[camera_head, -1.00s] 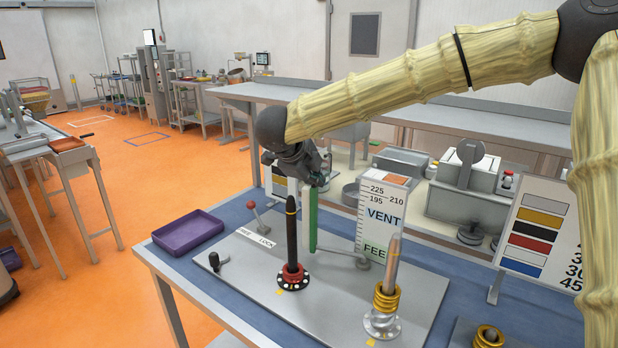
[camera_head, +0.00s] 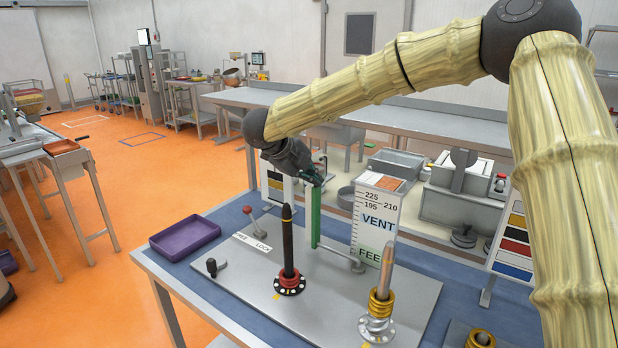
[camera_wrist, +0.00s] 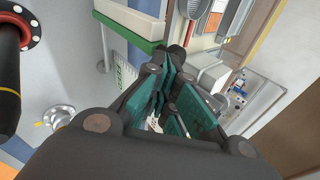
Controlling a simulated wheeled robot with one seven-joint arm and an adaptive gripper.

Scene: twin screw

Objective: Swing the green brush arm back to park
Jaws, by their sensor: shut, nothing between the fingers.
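The green brush arm is an upright green strip (camera_head: 315,217) on a thin grey arm, pivoted at a grey post (camera_head: 357,265) on the grey plate. It stands behind the black spindle (camera_head: 287,240). My gripper (camera_head: 317,180) is at the strip's top end, its fingers shut with nothing between them. I cannot tell whether they touch the strip. In the wrist view the green pads of my gripper (camera_wrist: 172,100) show in the middle. The green edge of the brush (camera_wrist: 128,32) is just above and left of them, with a pale body beside it.
A silver spindle with brass rings (camera_head: 382,290) stands at the plate's right. A red-knobbed lever (camera_head: 250,213) and a black handle (camera_head: 212,267) are at the left. The VENT/FEED scale board (camera_head: 378,222) stands just right of the brush. A purple tray (camera_head: 185,237) lies at the left.

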